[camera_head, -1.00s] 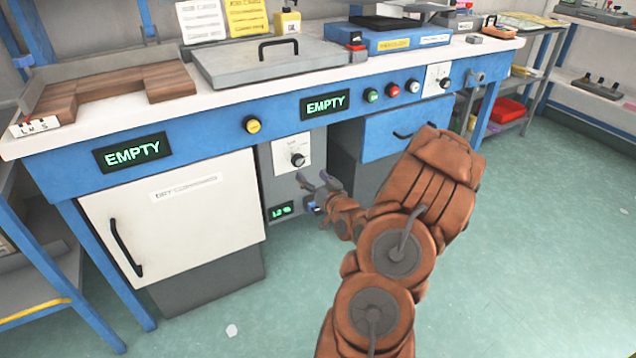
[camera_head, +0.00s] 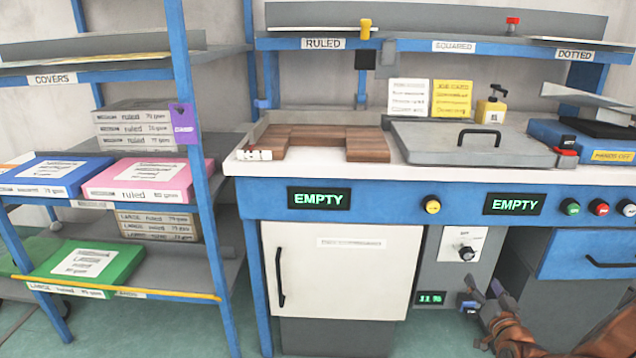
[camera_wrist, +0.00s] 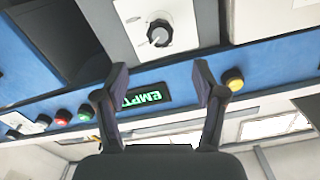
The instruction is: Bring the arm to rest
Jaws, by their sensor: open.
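My gripper (camera_head: 482,291) is at the lower right of the head view, in front of the grey panel under the blue bench. In the wrist view my gripper (camera_wrist: 160,80) has its two fingers apart with nothing between them. My brown-sleeved arm shows only in part at the lower right corner of the head view.
The blue bench (camera_head: 390,205) has a white cabinet door (camera_head: 340,265) and a drawer (camera_head: 590,245) below its top. A shelf rack (camera_head: 185,150) with pink, blue and green packs stands at the left. Green floor (camera_head: 195,335) shows between them.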

